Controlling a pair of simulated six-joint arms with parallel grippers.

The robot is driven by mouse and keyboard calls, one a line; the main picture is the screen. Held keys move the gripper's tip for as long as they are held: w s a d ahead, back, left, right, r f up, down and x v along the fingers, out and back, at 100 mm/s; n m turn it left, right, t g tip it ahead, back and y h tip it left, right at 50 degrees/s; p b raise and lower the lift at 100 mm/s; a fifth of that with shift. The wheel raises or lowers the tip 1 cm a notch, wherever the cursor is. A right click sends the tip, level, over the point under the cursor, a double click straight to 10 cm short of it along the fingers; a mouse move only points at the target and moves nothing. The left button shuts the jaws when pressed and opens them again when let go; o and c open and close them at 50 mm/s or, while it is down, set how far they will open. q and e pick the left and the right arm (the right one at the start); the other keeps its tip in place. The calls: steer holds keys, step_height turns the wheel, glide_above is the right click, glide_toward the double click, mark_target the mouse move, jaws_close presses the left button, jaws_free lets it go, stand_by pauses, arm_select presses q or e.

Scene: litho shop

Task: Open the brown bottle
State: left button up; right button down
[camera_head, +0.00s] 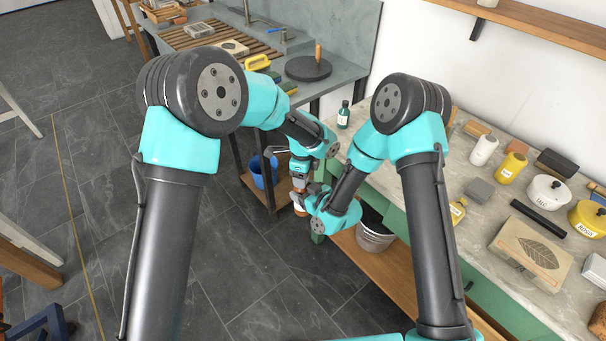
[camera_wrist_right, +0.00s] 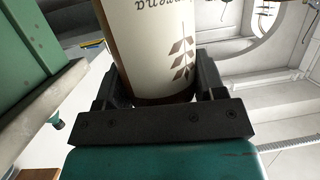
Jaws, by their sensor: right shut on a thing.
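The brown bottle (camera_head: 299,209) is held in the air in the middle of the head view, mostly covered by my grippers. In the right wrist view the bottle (camera_wrist_right: 158,50) has a cream label with a brown leaf print and upside-down lettering, and a brown band at its lower end. My right gripper (camera_head: 306,201) is shut on its body; black fingers (camera_wrist_right: 153,88) press on both sides. My left gripper (camera_head: 299,174) points down right above the bottle, at its top end. Its fingers are too small and covered to tell whether they grip the cap, which I cannot make out.
The stone counter (camera_head: 400,178) at right carries a dark green bottle (camera_head: 344,115), several cans and a leaf-printed stone (camera_head: 532,250). A metal bucket (camera_head: 375,236) stands on the lower shelf. A blue bucket (camera_head: 262,172) is under the sink bench. Open floor lies below my grippers.

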arm_select(q)
steer(key=shift+r, duration=2.3)
steer(key=shift+c, duration=0.3)
steer(key=shift+r+m, duration=0.65)
steer(key=shift+m, duration=0.55)
step_height(320, 180, up, 2)
steer(key=m, duration=0.4)
steer(key=shift+f, duration=3.95)
